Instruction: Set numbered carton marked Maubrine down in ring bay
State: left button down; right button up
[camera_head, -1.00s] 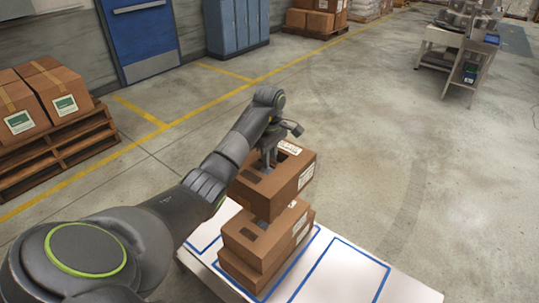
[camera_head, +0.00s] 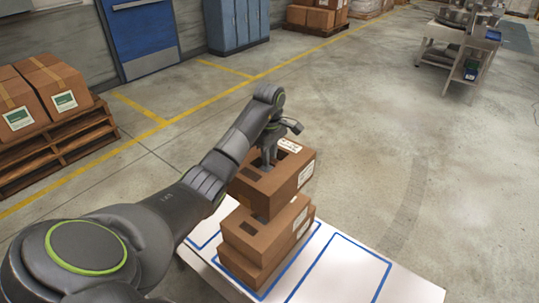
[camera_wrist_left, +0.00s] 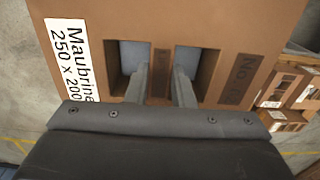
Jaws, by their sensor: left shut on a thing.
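The carton marked Maubrine (camera_head: 280,188) is brown, with a white label. In the left wrist view the carton (camera_wrist_left: 220,25) shows its label reading "Maubrine 250 x 200" and a printed number, partly hidden. My left gripper (camera_head: 268,163) is shut on the strip between its two hand holes. Both fingers of this gripper (camera_wrist_left: 160,78) reach into the holes. The carton is over a stack of two brown cartons (camera_head: 265,240); whether it touches them I cannot tell. The stack stands in a blue-outlined bay on a white table (camera_head: 410,290). My right gripper is not in view.
An empty blue-outlined bay (camera_head: 340,272) lies right of the stack. Labelled cartons (camera_head: 50,84) sit on a wooden pallet (camera_head: 62,145) at left. A blue door (camera_head: 140,40) and lockers (camera_head: 236,25) stand behind. A workbench (camera_head: 462,45) is far right. Open floor lies between.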

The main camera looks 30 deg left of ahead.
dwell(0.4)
pick_arm(q)
jog(key=shift+f+b, duration=0.85)
jog(key=shift+f, duration=0.15)
jog(key=shift+f+b, duration=3.95)
jog(key=shift+f, duration=1)
jog(key=c, duration=1.2)
grip_release()
jog(key=shift+o, duration=0.2)
